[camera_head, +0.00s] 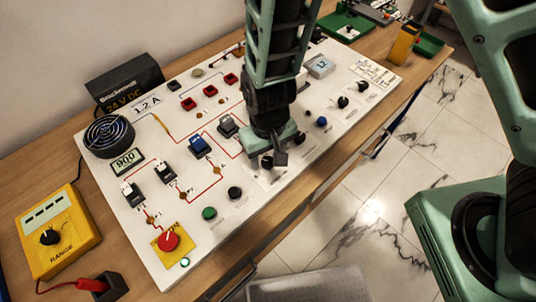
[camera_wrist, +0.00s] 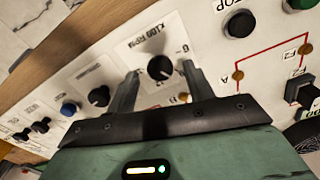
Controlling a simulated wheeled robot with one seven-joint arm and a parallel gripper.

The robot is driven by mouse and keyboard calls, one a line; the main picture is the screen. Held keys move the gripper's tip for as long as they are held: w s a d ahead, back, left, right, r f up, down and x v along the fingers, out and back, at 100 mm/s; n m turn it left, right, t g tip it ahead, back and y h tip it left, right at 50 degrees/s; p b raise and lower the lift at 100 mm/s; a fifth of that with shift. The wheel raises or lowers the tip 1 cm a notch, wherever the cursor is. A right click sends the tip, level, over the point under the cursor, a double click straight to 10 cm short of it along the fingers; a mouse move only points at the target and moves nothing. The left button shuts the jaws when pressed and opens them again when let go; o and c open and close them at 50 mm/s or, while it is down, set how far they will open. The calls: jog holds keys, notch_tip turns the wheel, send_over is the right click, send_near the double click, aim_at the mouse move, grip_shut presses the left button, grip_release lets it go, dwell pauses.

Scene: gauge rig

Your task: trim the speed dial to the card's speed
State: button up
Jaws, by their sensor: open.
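The speed dial is a black knob (camera_wrist: 160,67) on a white plate marked "x100 RPM" in the wrist view. My gripper (camera_wrist: 160,70) is open, with one finger on each side of the knob; I cannot tell whether either finger touches it. In the head view my gripper (camera_head: 279,157) is low over the panel's front edge and largely covers the dial. A small display (camera_head: 126,161) beside the fan (camera_head: 108,136) reads about 900. A white card (camera_head: 372,72) with handwriting lies at the panel's right end; its text is too small to read.
Close to the dial are a black button (camera_head: 235,193), a green button (camera_head: 209,213) and a blue button (camera_head: 322,121). Black knobs (camera_head: 343,101) sit farther right. A red emergency button (camera_head: 168,240) and a yellow range box (camera_head: 57,232) are at left.

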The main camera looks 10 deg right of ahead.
jog(key=shift+f, duration=0.6)
jog(key=c, duration=1)
jog(key=shift+o, duration=0.2)
jog(key=shift+m, duration=0.3)
jog(key=m+p, duration=0.3)
jog(key=m, duration=0.2)
jog(key=shift+r, duration=0.15)
jog(key=m+p, duration=0.2)
jog(key=m, duration=0.4)
